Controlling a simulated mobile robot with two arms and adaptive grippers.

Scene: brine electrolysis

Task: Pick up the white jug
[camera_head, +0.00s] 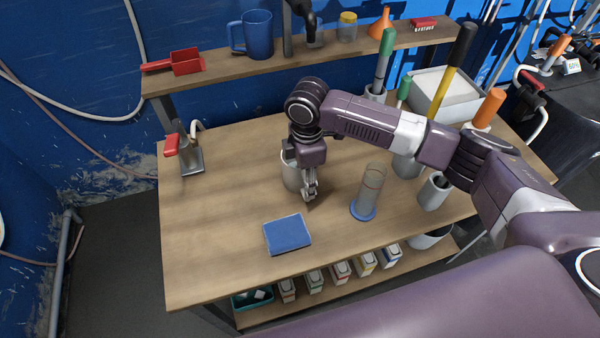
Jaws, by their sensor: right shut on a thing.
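The white jug (290,172) stands upright at the middle of the wooden table, partly hidden behind my right gripper. My right arm comes in from the right, and its right gripper (310,190) points down at the jug's right side. The fingers are shut on the jug, around its near right side; the exact grip spot is small and partly hidden. The jug appears to be on the table or very close to it; I cannot tell which. My left gripper is not in view.
A blue pad (287,234) lies in front of the jug. A clear cylinder with a blue base (362,212) stands to the right. A metal stand with a red part (190,160) is at the left. A shelf (225,76) with a blue mug (252,35) runs behind.

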